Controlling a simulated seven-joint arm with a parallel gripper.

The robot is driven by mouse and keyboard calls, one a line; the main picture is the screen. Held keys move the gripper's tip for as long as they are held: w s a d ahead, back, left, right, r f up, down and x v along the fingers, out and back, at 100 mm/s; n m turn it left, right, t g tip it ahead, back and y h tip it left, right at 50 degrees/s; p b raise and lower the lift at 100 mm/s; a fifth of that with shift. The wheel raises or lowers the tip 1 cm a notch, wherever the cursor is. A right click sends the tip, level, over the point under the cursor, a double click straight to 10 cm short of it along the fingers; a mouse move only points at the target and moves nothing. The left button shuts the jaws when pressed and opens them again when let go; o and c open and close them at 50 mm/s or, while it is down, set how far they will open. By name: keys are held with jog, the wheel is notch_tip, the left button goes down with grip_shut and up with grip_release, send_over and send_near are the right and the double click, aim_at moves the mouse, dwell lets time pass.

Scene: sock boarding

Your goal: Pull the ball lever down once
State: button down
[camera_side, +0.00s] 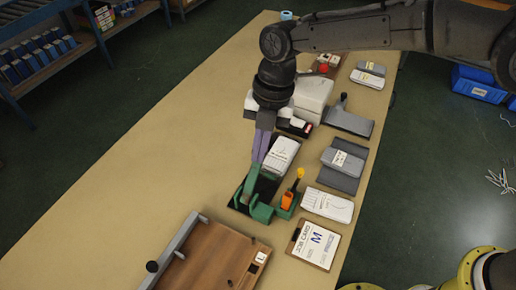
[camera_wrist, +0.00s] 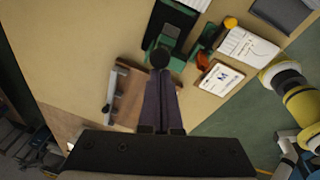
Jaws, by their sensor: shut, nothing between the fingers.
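A small lever with a yellow ball (camera_side: 300,173) stands upright on a green base, an orange part (camera_side: 287,200) beside it. The yellow ball also shows in the wrist view (camera_wrist: 231,22). My gripper (camera_side: 258,162) is shut and empty, its purple fingers pointing down above the green fixture (camera_side: 262,212), left of the yellow ball and apart from it. In the wrist view the fingertips (camera_wrist: 160,76) lie just below a dark round knob (camera_wrist: 159,57); I cannot tell whether they touch it.
A white packet (camera_side: 282,152) lies behind the fixture. A job card (camera_side: 314,244) on a clipboard and a white-labelled packet (camera_side: 328,205) lie to the right. A wooden board (camera_side: 210,262) with a grey rail is in front. The table's left side is clear.

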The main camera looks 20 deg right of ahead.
jog(key=shift+w+d+f, duration=0.45)
jog(key=shift+w+d, duration=0.3)
jog(key=shift+w, duration=0.05)
jog(key=shift+g+y, duration=0.6)
jog(key=shift+g, duration=0.1)
jog(key=w+d+f, duration=0.1)
jog(key=f, duration=0.1)
jog(key=w+d+f, duration=0.2)
jog(key=f, duration=0.1)
jog(key=w+d+f, duration=0.1)
jog(key=f, duration=0.1)
jog(key=shift+w+d+f, duration=0.15)
jog(key=shift+d+f, duration=0.05)
jog(key=shift+d, duration=0.15)
jog(key=shift+d+f, duration=0.25)
jog(key=shift+f, duration=0.55)
dwell(0.4)
jog(key=r, duration=0.2)
jog(key=s+a+r, duration=0.1)
jog(key=r, duration=0.2)
jog(key=shift+s+a+r, duration=0.15)
jog(key=shift+s+r, duration=0.1)
jog(key=shift+r, duration=0.05)
jog(key=w+d+r, duration=0.4)
jog(key=d+r, duration=0.1)
jog(key=r, duration=0.3)
jog(key=shift+w+d+r+y, duration=0.15)
jog(key=shift+w+d+y, duration=0.1)
jog(key=shift+w+y, duration=0.1)
